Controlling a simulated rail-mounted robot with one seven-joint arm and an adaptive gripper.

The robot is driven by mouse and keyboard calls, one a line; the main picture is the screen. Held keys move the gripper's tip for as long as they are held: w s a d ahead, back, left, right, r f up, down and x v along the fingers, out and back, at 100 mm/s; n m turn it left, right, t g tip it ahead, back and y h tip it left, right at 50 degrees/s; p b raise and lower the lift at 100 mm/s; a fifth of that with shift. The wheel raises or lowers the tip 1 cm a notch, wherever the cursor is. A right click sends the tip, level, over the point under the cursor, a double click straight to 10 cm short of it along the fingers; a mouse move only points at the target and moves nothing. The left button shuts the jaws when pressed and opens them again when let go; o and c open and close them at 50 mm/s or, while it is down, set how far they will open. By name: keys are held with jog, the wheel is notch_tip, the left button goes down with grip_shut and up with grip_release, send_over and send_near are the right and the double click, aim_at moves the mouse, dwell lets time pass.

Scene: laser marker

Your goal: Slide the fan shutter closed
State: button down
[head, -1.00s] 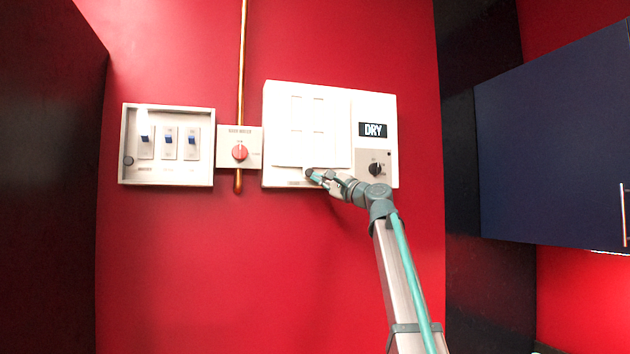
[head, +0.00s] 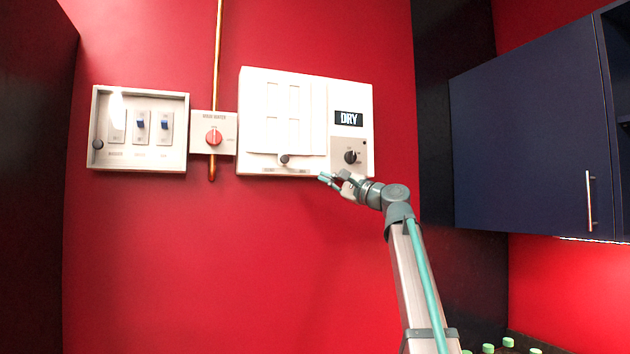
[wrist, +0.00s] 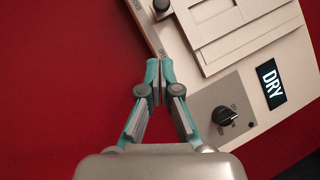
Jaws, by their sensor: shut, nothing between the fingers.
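The white fan unit (head: 318,120) is mounted on the red wall, with a shutter panel (head: 312,115) on its left part. A small dark shutter knob (head: 284,159) stands out at the panel's lower edge, between two small labels too small to read. The knob also shows at the top of the wrist view (wrist: 161,5). My gripper (head: 324,177) is to the right of and below the knob, apart from it, by the unit's bottom edge. In the wrist view my gripper (wrist: 160,65) has its teal fingertips together and empty.
The unit also has a DRY sign (head: 349,118) and a black dial (head: 351,157). To its left are a red-knob box (head: 214,138), a copper pipe (head: 217,50) and a switch panel (head: 139,155). A blue cabinet (head: 520,140) hangs at right. The wall below is clear.

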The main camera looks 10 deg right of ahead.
jog(key=shift+v, duration=0.85)
